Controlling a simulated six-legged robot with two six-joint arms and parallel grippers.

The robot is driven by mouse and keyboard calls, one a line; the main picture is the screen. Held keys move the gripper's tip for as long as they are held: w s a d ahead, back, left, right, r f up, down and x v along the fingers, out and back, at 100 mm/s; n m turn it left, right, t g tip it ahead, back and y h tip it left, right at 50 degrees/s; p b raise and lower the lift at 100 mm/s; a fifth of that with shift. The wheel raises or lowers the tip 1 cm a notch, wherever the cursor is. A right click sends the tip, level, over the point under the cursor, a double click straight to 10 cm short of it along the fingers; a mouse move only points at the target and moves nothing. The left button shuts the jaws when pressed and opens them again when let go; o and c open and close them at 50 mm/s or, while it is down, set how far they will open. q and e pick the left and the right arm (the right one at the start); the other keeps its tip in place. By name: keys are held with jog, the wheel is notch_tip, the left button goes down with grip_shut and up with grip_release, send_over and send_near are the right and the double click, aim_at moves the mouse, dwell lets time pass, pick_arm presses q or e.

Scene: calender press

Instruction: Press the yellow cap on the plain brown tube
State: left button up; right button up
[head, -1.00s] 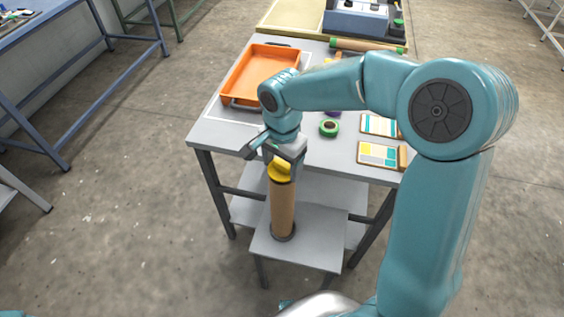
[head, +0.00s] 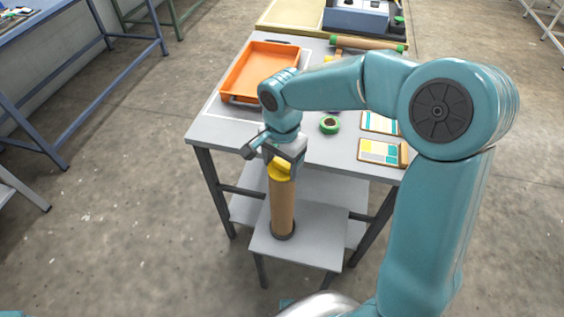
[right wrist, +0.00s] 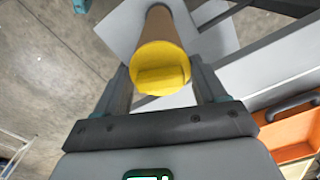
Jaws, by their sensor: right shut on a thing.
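The plain brown tube (head: 283,206) stands upright in a dark ring on a small low grey stand (head: 323,232). The yellow cap (head: 281,170) is at the tube's top end. My right gripper (head: 283,160) is above the tube, shut on the yellow cap. In the right wrist view the cap (right wrist: 160,68) shows its face between the two fingers, with the brown tube (right wrist: 160,28) running away behind it. I cannot tell how deep the cap sits in the tube. My left gripper is not in view.
Behind the stand is a grey table (head: 225,136) with an orange tray (head: 262,72), a green tape roll (head: 330,124) and cards (head: 380,152). A brown tube with green ends (head: 366,45) lies at the back. Open floor is on the left.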

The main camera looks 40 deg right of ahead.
jog(key=shift+s+f, duration=0.1)
jog(key=shift+f, duration=0.05)
jog(key=o, duration=1.1)
jog(key=shift+a, duration=0.1)
